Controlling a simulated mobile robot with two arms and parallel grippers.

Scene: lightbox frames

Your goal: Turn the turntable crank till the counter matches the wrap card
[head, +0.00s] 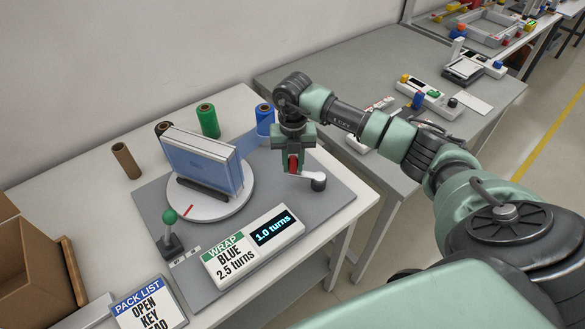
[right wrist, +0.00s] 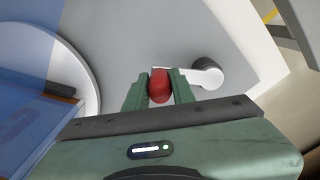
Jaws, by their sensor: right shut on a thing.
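My right gripper (head: 293,166) is shut on the red knob (right wrist: 159,86) of the white crank (right wrist: 205,77). The crank's dark-ended pivot (head: 319,184) lies to the right of the knob in both views. The round white turntable (head: 238,206) carries an upright, flat framed block (head: 200,168) with blue film on it. The film runs to the blue roll (head: 264,117). The counter (head: 274,227) reads 1.0 turns. The wrap card (head: 226,256) beside it reads BLUE, 2.5 turns. My left gripper is out of view.
A lever with a green knob (head: 170,217) stands at the front left of the grey mat. Green (head: 208,121) and brown (head: 125,161) rolls stand behind. A pack list card (head: 149,308) and an open carton (head: 30,270) are at lower left. A grey table stands to the right.

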